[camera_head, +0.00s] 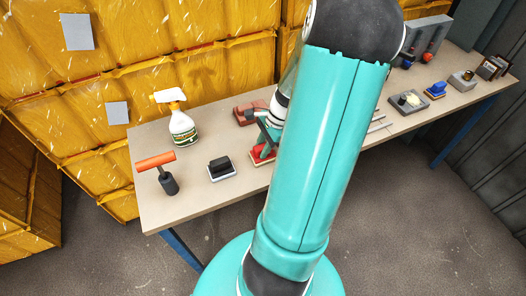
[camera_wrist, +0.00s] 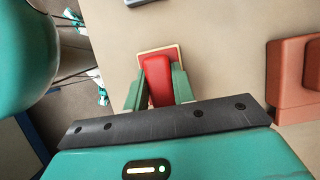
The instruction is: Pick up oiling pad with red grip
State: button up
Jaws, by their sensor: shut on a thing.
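The oiling pad with the red grip (camera_wrist: 158,80) shows in the wrist view between the fingers of my gripper (camera_wrist: 159,88). Its pale rectangular base edge (camera_wrist: 174,50) shows beyond the fingertips. My gripper is shut on the red grip, one green finger on each side. In the head view the red pad (camera_head: 262,155) is on or just above the table, partly hidden by my gripper and my teal arm. I cannot tell whether its base touches the table.
The table (camera_head: 205,200) also holds an orange-handled tool (camera_head: 168,184), a black-gripped pad (camera_head: 221,168), a spray bottle (camera_head: 182,128) and a reddish block (camera_wrist: 290,80) right of my gripper. More items, including a blue-gripped pad (camera_head: 436,89), stand at the right. Yellow containers (camera_head: 190,45) stand behind.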

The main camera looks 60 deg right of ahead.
jog(key=shift+r, duration=0.1)
jog(key=shift+r, duration=0.55)
jog(key=s+a+r, duration=0.7)
jog(key=a+r, duration=0.4)
jog(key=a, duration=0.1)
jog(key=shift+r, duration=0.35)
jog(key=shift+a, duration=0.1)
jog(key=shift+o, duration=0.9)
jog(key=shift+c, duration=0.2)
